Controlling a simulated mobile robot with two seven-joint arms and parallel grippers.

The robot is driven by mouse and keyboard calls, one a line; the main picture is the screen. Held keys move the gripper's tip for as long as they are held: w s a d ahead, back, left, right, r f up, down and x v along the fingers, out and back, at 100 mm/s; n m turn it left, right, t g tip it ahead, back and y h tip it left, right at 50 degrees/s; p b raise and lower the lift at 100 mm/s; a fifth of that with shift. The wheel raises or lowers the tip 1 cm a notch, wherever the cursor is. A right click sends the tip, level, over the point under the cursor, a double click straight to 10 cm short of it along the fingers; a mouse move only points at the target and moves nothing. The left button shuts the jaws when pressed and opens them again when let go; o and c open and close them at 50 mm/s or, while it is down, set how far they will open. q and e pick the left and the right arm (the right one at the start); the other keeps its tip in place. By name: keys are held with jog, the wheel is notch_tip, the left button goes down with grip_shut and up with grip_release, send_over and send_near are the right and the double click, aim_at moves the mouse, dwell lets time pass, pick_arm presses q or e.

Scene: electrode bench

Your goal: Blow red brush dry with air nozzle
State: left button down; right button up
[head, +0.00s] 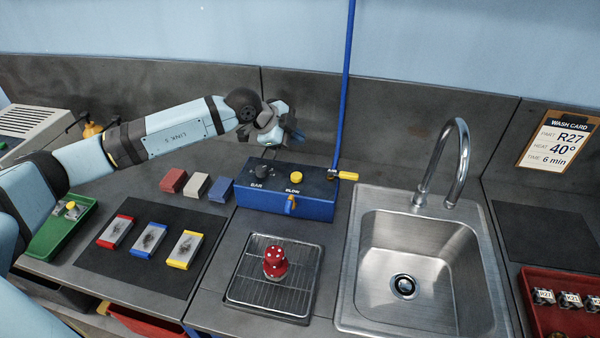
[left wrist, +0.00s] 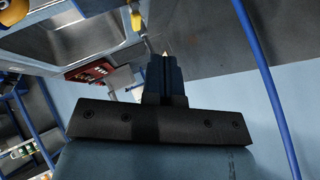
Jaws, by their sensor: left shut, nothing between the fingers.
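A small red piece (head: 275,262) with pale dots on top stands on the wire rack; it looks like the red brush. The blue air box (head: 285,204) stands behind the rack. Its small orange nozzle (head: 291,205) sticks out at the front under the BLOW label. On its top are a black BAR knob (head: 262,171) and a yellow button (head: 296,177). A yellow AIR lever (head: 348,176) sits at its right end. My left gripper (head: 294,136) is shut and empty, above and behind the box; its closed fingers show in the left wrist view (left wrist: 165,72). My right gripper is out of view.
A blue upright pipe (head: 344,80) rises behind the box. The sink (head: 349,290) with its curved tap (head: 461,150) is right of the rack (head: 240,302). Colour-ended plates lie on the black mat (head: 142,277) at left. A red tray (head: 524,290) is far right.

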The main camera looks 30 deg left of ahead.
pick_arm(q)
jog(key=shift+s, duration=0.1)
jog(key=shift+f, duration=0.1)
jog(key=b, duration=0.5)
send_over(296, 176)
notch_tip(296, 176, down, 8)
jog(key=shift+d+r, duration=0.1)
jog(key=shift+r, duration=0.1)
jog(key=shift+f, duration=0.5)
jog(key=shift+f, duration=0.15)
dwell(1.3)
jog(key=shift+f+b, duration=0.3)
